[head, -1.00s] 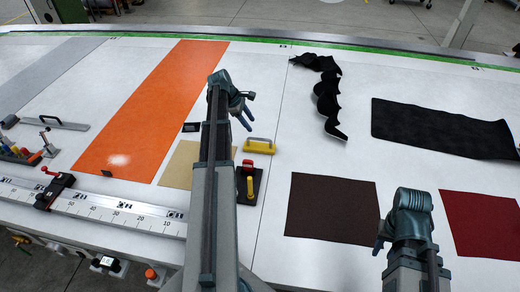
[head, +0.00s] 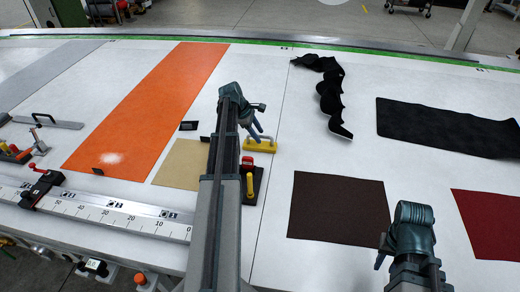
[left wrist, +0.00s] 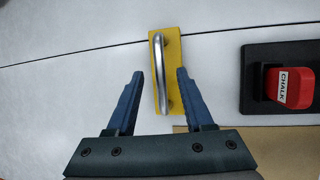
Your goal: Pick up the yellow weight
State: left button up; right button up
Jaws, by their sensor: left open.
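The yellow weight (head: 262,145) lies on the white table and has a metal bar handle on top. My left gripper (head: 257,132) is just above and beside it in the head view. In the left wrist view the yellow weight (left wrist: 174,48) stands upright in the picture, its handle reaching between the two blue fingers of my left gripper (left wrist: 157,76). The fingers are apart, one on each side of the handle, and hold nothing. My right gripper (head: 380,252) is low at the right, near the brown sheet; its jaws are not clearly shown.
A black holder with a red block marked CHALK (left wrist: 294,87) is close to the right of the weight in the left wrist view. A tan sheet (head: 182,164), an orange sheet (head: 146,105) and a brown sheet (head: 338,208) lie flat. Black crumpled fabric (head: 330,95) lies beyond.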

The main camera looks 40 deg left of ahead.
pick_arm(q)
jog(key=b+x, duration=0.1)
jog(key=x, duration=0.1)
jog(key=shift+d+f+b, duration=0.1)
jog(key=shift+f+b, duration=0.2)
jog(key=shift+f, duration=0.1)
pick_arm(e)
notch_tip(320, 180, down, 3)
jog(key=shift+r, duration=0.2)
pick_arm(q)
jog(key=shift+r, duration=0.1)
pick_arm(e)
jog(key=shift+r, duration=0.1)
pick_arm(q)
grip_shut()
dwell(0.5)
